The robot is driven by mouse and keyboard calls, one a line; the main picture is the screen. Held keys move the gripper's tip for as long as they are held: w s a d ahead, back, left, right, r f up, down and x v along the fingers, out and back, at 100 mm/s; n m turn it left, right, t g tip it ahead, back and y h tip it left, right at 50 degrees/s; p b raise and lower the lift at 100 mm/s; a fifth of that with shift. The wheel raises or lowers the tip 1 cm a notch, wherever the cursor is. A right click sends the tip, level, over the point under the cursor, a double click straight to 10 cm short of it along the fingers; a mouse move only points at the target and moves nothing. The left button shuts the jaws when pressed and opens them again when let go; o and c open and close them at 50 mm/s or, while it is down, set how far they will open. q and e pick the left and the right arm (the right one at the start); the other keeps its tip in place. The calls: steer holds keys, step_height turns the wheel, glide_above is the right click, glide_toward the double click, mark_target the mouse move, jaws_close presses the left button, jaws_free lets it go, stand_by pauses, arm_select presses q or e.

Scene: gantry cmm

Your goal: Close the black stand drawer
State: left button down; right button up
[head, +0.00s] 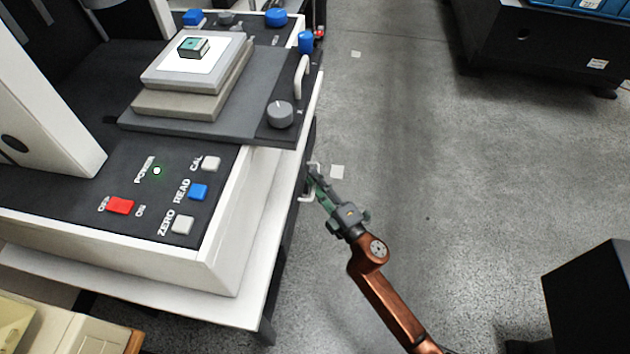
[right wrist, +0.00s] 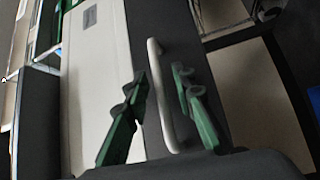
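The black stand drawer shows in the right wrist view as a dark front (right wrist: 185,35) bearing a pale upright bar handle (right wrist: 160,95). In the head view the white handle (head: 306,196) shows at the right side of the stand, under the machine; most of the drawer is hidden there, so I cannot tell how far out it is. My right gripper (head: 315,172) is at this handle. In the right wrist view its green fingers (right wrist: 160,82) are apart, one on each side of the bar, with gaps visible. My left gripper is not in view.
The white and black measuring machine (head: 215,262) stands on the stand, its grey upper slide (head: 230,125) jutting out with a knob and another white handle (head: 302,76). Black cabinets stand at the upper right (head: 520,50) and lower right (head: 590,300).

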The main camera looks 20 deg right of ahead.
mark_target(303, 179)
jaws_close()
stand_by(0.4)
steer(key=w+a, duration=0.1)
steer(key=a, duration=0.1)
steer(key=shift+w+a, duration=0.3)
steer(key=shift+w, duration=0.05)
steer(key=shift+c, duration=0.4)
jaws_free()
steer(key=shift+a, duration=0.15)
steer(key=shift+o, duration=0.9)
